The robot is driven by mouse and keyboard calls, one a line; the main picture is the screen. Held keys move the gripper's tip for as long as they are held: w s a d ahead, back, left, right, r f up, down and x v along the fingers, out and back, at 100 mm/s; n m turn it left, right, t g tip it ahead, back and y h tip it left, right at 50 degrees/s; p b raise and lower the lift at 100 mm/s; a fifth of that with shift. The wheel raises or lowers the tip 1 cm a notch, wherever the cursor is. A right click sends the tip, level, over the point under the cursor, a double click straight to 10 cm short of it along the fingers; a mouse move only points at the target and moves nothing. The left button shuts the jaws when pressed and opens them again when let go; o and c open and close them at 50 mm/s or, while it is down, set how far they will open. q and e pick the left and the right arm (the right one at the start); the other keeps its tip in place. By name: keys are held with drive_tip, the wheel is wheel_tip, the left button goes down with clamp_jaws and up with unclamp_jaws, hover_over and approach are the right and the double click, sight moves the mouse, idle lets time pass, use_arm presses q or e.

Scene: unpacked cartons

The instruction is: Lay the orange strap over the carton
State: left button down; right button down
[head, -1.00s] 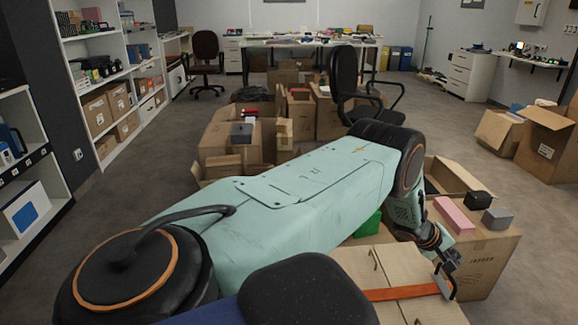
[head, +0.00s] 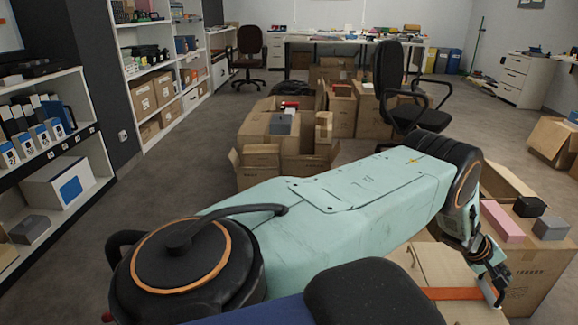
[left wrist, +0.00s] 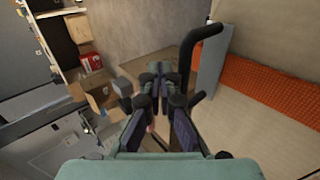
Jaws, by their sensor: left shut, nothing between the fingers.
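The orange strap (head: 452,293) lies flat across the top of a tan carton (head: 440,265) at the lower right of the head view. In the left wrist view the strap (left wrist: 275,88) runs to the right from a grey end bar (left wrist: 211,68) with a black hooked handle (left wrist: 205,45). My left gripper (head: 494,284) is at the strap's right end, by the carton's edge. Its fingers (left wrist: 160,75) are shut and empty, beside the handle. Whether they touch it I cannot tell. My left arm hides part of the carton. My right gripper is not in view.
A carton to the right bears a pink box (head: 501,221), a black box (head: 529,206) and a grey box (head: 551,228). Several open cartons (head: 255,160) stand behind my arm, near a black office chair (head: 400,90). Shelves line the left. Floor between is clear.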

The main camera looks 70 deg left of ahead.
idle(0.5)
use_arm(q)
drive_tip(key=v, duration=1.2)
idle(0.4)
drive_tip(key=shift+d, duration=0.1)
